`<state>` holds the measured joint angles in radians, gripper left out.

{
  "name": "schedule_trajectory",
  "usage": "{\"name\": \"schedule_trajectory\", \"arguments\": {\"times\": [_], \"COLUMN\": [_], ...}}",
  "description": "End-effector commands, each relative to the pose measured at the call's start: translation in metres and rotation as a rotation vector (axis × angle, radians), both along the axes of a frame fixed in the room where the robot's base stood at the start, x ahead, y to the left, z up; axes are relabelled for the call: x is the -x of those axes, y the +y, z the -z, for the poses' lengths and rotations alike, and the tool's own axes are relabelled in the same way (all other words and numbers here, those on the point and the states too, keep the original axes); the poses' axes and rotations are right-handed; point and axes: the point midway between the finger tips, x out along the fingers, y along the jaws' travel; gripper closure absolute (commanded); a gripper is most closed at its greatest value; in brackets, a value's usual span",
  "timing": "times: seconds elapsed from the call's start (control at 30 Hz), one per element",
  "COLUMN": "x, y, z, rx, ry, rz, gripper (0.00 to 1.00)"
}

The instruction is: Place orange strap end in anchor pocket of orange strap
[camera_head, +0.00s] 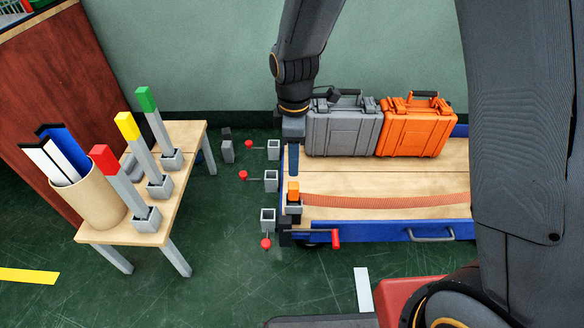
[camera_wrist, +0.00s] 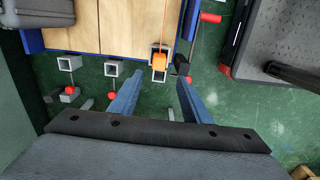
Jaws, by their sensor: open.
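The orange strap end (camera_head: 293,189) is a small orange block at the left front corner of the cart. It sits in the mouth of a grey anchor pocket (camera_head: 294,208); how deep it sits I cannot tell. The orange strap (camera_head: 390,201) runs from there to the right along the cart's front edge. In the wrist view the strap end (camera_wrist: 159,57) shows inside the grey pocket (camera_wrist: 158,75). My gripper (camera_head: 293,174) is just above the strap end, fingers pointing down. In the wrist view my gripper (camera_wrist: 159,75) is open, its blue fingers apart and empty.
Grey and orange cases (camera_head: 343,128) (camera_head: 417,126) stand at the back of the wooden cart top (camera_head: 400,176). Grey square sockets (camera_head: 271,181) with red knobs are left of the cart. A small table (camera_head: 180,190) holds red, yellow and green-tipped posts and a tube.

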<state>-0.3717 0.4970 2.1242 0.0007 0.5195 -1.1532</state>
Motion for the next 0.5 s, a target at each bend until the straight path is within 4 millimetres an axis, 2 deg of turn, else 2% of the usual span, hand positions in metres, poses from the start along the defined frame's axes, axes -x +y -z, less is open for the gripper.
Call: {"name": "schedule_trajectory", "arguments": {"times": [0.07, 0.17, 0.3, 0.5], "x": [0.009, 0.034, 0.09, 0.169], "y": [0.006, 0.019, 0.036, 0.044], "z": [-0.011, -0.031, -0.067, -0.101], "rx": [-0.005, -0.014, -0.035, -0.06], "ry": [-0.004, -0.008, -0.005, 0.014], "rz": [0.035, 0.141, 0.368, 0.692], "gripper": [0.56, 0.56, 0.56, 0.56]}}
